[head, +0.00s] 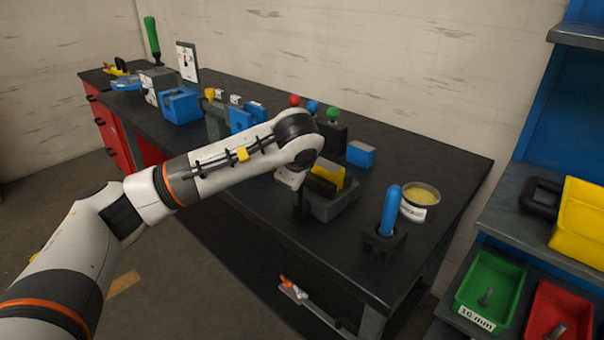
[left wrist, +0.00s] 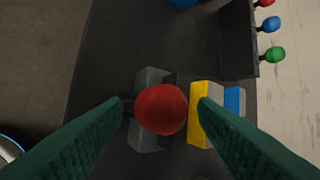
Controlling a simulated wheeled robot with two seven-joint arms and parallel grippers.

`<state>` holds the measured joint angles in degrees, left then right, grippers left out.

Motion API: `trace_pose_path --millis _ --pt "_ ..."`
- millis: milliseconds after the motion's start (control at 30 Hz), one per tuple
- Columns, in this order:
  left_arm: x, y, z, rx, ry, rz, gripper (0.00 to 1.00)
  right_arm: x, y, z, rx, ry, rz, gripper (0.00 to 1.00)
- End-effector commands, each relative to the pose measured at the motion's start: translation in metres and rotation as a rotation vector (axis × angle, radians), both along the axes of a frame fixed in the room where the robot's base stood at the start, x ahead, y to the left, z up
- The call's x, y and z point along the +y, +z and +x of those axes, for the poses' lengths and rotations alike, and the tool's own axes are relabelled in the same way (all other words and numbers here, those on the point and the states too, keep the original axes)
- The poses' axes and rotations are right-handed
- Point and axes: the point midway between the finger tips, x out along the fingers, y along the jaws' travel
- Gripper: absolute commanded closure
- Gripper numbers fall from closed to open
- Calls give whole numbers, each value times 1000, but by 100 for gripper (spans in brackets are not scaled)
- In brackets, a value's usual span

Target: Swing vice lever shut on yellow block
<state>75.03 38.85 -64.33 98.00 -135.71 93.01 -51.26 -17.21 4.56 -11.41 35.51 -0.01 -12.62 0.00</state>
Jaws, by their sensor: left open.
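The yellow block (head: 328,176) stands in the grey vice (head: 338,206) on the dark bench. In the left wrist view the yellow block (left wrist: 198,112) is right of centre, with a gap between it and the grey jaw (left wrist: 148,132) on the left. A red ball knob (left wrist: 161,109), seemingly the vice lever's end, is nearest the wrist camera and covers part of the vice. My left gripper (left wrist: 162,104) is open, one finger on each side of the knob, with visible gaps. In the head view my arm hides the knob. My right gripper is out of view.
Red, blue and green knobs (head: 313,107) stand behind the vice, near a small blue block (head: 361,154). A blue-handled tool in a holder (head: 384,244) and a round tin (head: 419,203) stand to the right. The bench's front edge is close to the vice.

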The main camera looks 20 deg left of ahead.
Motion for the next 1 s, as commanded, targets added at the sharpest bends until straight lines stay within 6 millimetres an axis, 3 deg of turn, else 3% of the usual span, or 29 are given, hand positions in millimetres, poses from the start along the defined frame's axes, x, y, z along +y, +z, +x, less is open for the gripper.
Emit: trace_pose_path --millis 167,600,1000 --pt "-3 15 -9 -5 -1 0 46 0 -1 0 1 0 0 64" --pt "-20 82 -60 -3 -4 -1 46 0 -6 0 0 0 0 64" --pt "-23 94 -70 1 -3 1 46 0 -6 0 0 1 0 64"
